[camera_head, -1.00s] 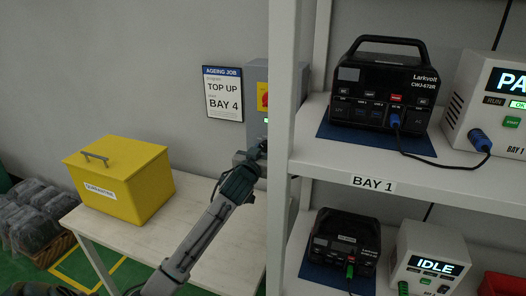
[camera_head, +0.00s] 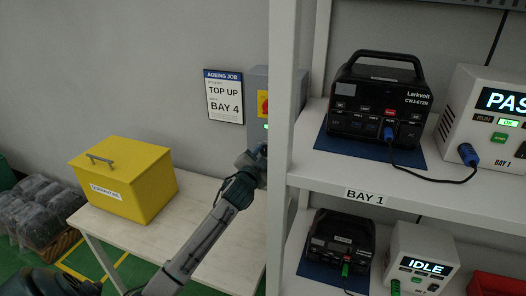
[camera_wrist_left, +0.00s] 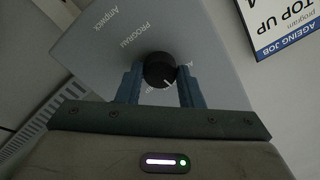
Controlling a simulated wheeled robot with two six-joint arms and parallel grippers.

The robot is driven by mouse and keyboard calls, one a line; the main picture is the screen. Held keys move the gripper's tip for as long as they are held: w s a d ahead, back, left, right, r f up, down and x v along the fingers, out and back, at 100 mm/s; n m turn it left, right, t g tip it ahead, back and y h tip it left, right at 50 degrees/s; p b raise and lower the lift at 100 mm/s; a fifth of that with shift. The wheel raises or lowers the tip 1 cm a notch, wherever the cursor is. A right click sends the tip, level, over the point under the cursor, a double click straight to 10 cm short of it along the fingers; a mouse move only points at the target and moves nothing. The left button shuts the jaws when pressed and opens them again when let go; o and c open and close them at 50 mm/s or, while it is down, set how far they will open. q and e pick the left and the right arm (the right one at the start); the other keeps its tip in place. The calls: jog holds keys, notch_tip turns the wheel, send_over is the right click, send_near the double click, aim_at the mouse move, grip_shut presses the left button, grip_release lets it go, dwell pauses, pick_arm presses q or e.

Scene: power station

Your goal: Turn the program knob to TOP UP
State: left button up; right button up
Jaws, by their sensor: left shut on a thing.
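The program knob (camera_wrist_left: 159,70) is black and round with a pale pointer line, which runs toward the lower right in the left wrist view. It sits on a grey panel (camera_wrist_left: 95,65) lettered PROGRAM. The two blue fingers of my left gripper (camera_wrist_left: 160,82) are on either side of the knob, shut on it. In the head view the grey control box (camera_head: 258,88) is on the wall, partly hidden by the shelf post. My left arm reaches up to it, and the fingertips and knob are hidden there. The job sign (camera_head: 223,97) reads TOP UP, BAY 4. My right gripper is not in view.
A white shelf post (camera_head: 281,130) stands close to the right of my left wrist. The shelves hold black power stations (camera_head: 375,105) and white testers (camera_head: 423,262). A yellow box (camera_head: 125,178) stands on the pale table (camera_head: 150,240) to the left.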

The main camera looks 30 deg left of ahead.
pick_arm(q)
jog(key=shift+m+p, duration=0.35)
jog(key=shift+m, duration=0.35)
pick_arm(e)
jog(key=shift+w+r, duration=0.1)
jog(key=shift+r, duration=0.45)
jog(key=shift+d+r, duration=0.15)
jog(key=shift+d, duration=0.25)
pick_arm(q)
jog(key=o, duration=1)
jog(key=shift+c, duration=0.2)
